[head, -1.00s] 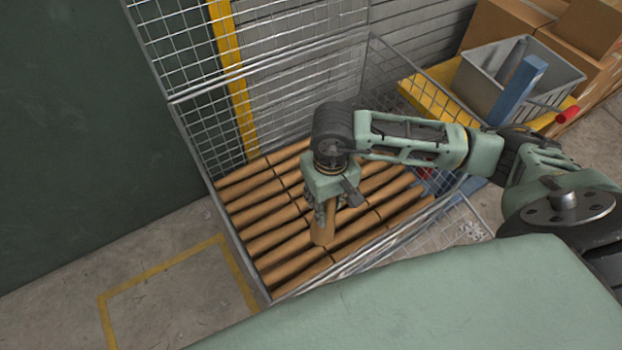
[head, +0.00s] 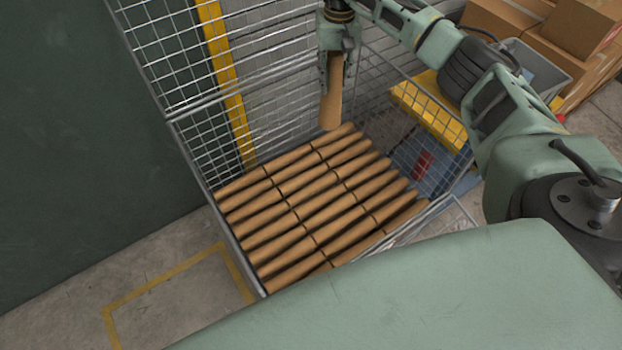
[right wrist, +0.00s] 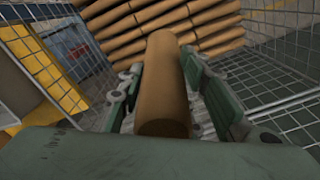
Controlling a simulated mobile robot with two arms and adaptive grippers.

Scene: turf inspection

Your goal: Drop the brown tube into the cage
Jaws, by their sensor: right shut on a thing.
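My right gripper (head: 337,62) is shut on a brown tube (head: 331,105), which hangs nearly upright below the fingers, over the far part of the wire cage. In the right wrist view the held tube (right wrist: 166,85) lies between the two fingers (right wrist: 180,95). The cage (head: 205,185) has grey mesh walls, and a layer of several brown tubes (head: 310,205) lies in rows on its floor. These rows also show in the right wrist view (right wrist: 150,25). Whether the held tube touches anything is hard to tell, but it appears raised. My left gripper is not in view.
A yellow cart (head: 432,110) with a grey bin (head: 540,65) stands right of the cage. Cardboard boxes (head: 575,30) are stacked behind it. A dark green wall or panel (head: 70,130) is at the left. Yellow floor marking (head: 165,277) lies in front of it.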

